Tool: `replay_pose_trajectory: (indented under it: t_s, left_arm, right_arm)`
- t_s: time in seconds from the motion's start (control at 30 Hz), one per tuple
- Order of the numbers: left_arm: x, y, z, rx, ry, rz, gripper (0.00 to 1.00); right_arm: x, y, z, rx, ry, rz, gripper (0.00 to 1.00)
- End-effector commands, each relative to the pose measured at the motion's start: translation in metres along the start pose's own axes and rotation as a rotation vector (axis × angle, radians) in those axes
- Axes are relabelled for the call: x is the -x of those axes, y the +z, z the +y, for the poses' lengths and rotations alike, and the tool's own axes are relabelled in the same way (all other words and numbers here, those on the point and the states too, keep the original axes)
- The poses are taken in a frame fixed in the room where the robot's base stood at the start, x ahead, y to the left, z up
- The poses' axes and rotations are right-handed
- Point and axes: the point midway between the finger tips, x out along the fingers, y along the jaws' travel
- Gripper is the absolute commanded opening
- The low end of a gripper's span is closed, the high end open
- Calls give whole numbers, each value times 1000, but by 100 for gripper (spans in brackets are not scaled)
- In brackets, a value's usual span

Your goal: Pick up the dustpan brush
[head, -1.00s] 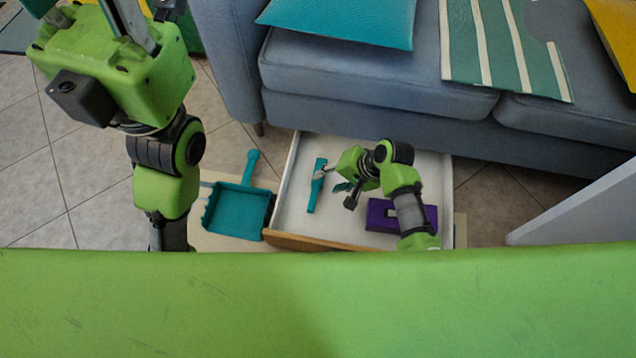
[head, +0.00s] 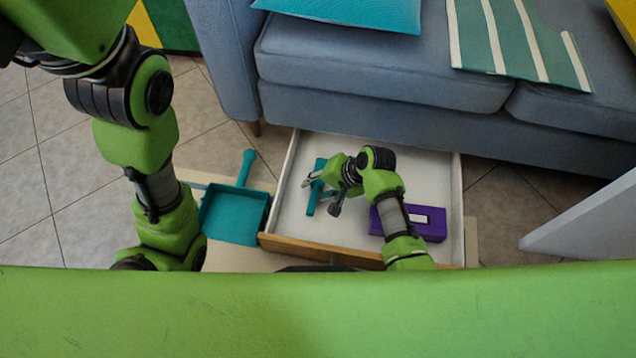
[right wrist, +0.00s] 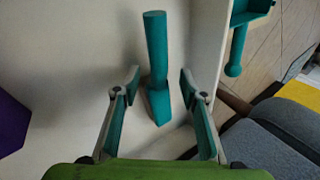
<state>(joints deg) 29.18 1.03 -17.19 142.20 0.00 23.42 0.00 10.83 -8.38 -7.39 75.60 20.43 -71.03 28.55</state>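The teal dustpan brush (head: 320,165) lies in the left part of an open white drawer, partly hidden by my right gripper in the head view. In the right wrist view the brush (right wrist: 156,48) shows a round handle and a wider end nearer the gripper. My right gripper (right wrist: 159,78) is open, with one teal-padded finger on each side of the brush. A gap shows between each finger and the brush; I cannot tell how high the gripper is above it. In the head view the right gripper (head: 312,182) is at the brush. My left gripper is out of view.
A teal dustpan (head: 235,214) lies left of the drawer (head: 295,224). A purple box (head: 432,227) is in the drawer's right part, by my right arm. A blue-grey sofa (head: 380,65) stands behind the drawer. A white panel (head: 585,222) is at the right.

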Motion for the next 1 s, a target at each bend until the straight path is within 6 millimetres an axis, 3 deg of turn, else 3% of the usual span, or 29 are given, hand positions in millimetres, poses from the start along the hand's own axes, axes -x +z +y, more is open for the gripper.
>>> replay_pose_trajectory:
  t_s: [0.23, 0.4, 1.0]
  left_arm:
    - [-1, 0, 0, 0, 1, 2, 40]
    - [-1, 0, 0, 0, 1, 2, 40]
    - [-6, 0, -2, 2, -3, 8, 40]
  right_arm:
    - [0, 0, 0, 0, 0, 0, 39]
    - [0, 0, 0, 0, 1, 0, 0]
    - [6, 1, -1, -1, 6, -3, 0]
